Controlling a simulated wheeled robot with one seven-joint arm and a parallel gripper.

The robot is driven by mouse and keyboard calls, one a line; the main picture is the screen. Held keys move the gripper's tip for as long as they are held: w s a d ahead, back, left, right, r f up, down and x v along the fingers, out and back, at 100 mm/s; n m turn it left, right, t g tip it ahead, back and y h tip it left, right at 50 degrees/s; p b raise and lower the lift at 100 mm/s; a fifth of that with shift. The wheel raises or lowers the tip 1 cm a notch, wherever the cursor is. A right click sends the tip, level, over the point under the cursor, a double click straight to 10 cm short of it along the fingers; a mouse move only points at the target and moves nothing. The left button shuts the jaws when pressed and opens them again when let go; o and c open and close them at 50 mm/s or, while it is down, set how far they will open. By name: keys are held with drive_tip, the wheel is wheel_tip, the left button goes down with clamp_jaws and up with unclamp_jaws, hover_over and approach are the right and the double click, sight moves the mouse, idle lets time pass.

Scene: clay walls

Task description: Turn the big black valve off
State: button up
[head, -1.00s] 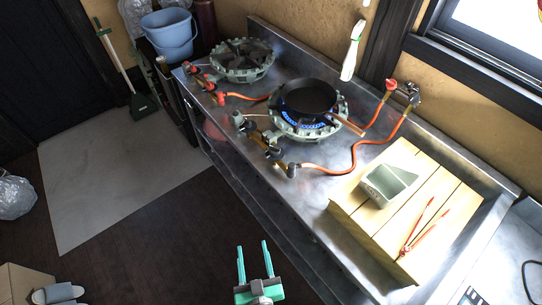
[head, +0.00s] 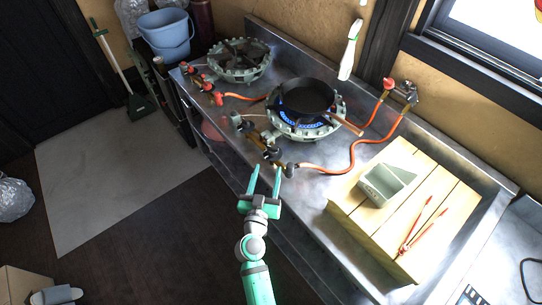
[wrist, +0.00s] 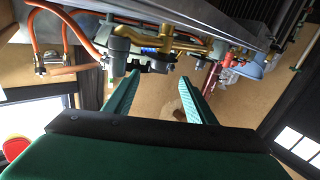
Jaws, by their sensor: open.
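The lit burner (head: 305,125) on the steel counter has a brass pipe with valves at its front. A black valve (head: 271,153) sits on this pipe; I take it as the big one. In the wrist view a black valve (wrist: 160,66) hangs under the brass pipe, just beyond the fingertips. My gripper (head: 266,170) is open and empty, just in front of the counter edge, with its fingers pointing at the valve. The fingers also show in the wrist view (wrist: 158,80), apart, with nothing between them. Blue flame shows under the black pan (head: 308,97).
An orange hose (head: 345,165) runs from the pipe to a wall tap (head: 405,92). A second burner (head: 240,60) with red-knobbed valves stands at the left. A wooden board (head: 350,215) with a grey-green container (head: 388,184) and red tongs (head: 422,225) lies at the right.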

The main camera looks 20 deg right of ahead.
sight(272, 154)
drive_tip(key=x, duration=0.6)
drive_tip(key=shift+w+d, duration=0.15)
drive_tip(key=shift+w, duration=0.2)
drive_tip(key=shift+w+d, duration=0.3)
drive_tip(key=shift+d, duration=0.1)
drive_tip(key=shift+a, duration=0.2)
drive_tip(key=c, duration=0.9)
